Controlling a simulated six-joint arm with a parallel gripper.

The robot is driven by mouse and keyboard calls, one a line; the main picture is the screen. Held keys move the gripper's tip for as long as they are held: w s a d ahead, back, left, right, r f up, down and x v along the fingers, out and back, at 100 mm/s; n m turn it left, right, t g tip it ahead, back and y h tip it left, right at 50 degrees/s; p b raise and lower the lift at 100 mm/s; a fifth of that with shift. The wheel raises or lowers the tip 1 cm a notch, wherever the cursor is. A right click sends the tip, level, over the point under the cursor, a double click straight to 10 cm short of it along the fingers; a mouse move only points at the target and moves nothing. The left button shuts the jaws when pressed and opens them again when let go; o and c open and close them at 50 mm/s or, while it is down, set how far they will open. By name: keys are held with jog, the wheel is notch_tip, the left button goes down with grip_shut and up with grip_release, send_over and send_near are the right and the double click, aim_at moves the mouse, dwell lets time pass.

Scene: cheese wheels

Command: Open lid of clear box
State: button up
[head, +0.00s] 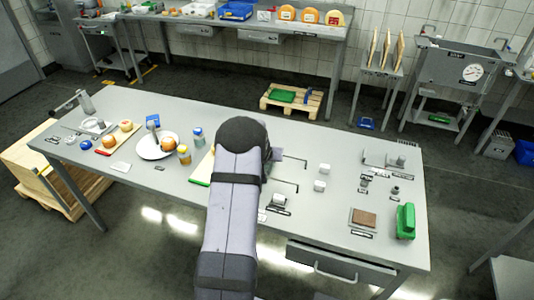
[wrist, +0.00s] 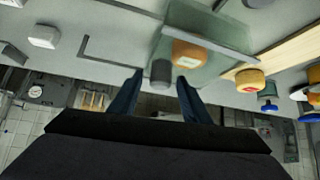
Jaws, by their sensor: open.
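The clear box (wrist: 215,22) shows in the wrist view at upper centre, see-through and greenish, with an orange cheese wheel (wrist: 187,54) seen in or through it. A grey cylinder-like piece (wrist: 160,72) shows beside the wheel, between my fingertips in the picture; I cannot tell whether it is part of the lid. My gripper (wrist: 160,77) is open, its two dark fingers apart and pointing toward the box. I cannot tell whether they touch anything. In the head view my arm hides the gripper and most or all of the box. The lid's state is unclear.
A cutting board (wrist: 290,50) and another cheese wheel (wrist: 250,80) are right of the box in the wrist view. In the head view, white blocks (head: 320,186) lie right of my arm. A white plate (head: 145,152) stands left. A green object (head: 405,221) stands near the right end.

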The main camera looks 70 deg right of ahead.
jog(key=shift+d+f, duration=0.2)
jog(key=shift+f, duration=0.05)
grip_shut()
jog(key=shift+f+b, duration=0.15)
jog(key=shift+b, duration=0.45)
